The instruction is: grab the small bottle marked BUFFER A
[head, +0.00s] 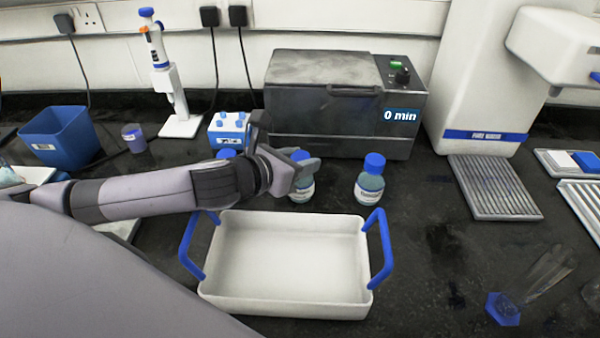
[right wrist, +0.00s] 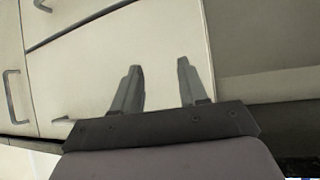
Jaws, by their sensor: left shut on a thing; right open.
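Small bottles with blue caps and white labels stand behind the white tray; the label print is too small for me to read. My left gripper (head: 303,168) is shut on the middle bottle (head: 301,192), hiding part of its cap and upper body. The bottle looks upright; I cannot tell if its base touches the bench. A right bottle (head: 369,183) stands apart, fully visible. A left bottle (head: 226,153) shows only its blue cap behind my left arm. My right gripper (right wrist: 159,82) is open and empty in the right wrist view, in front of pale drawers.
The white tray (head: 285,304) with blue handles lies in front of the bottles, empty. A grey bath reading "0 min" (head: 335,146) stands close behind. A blue-and-white rack (head: 229,131) is behind my left arm. Glassware (head: 548,270) lies at right.

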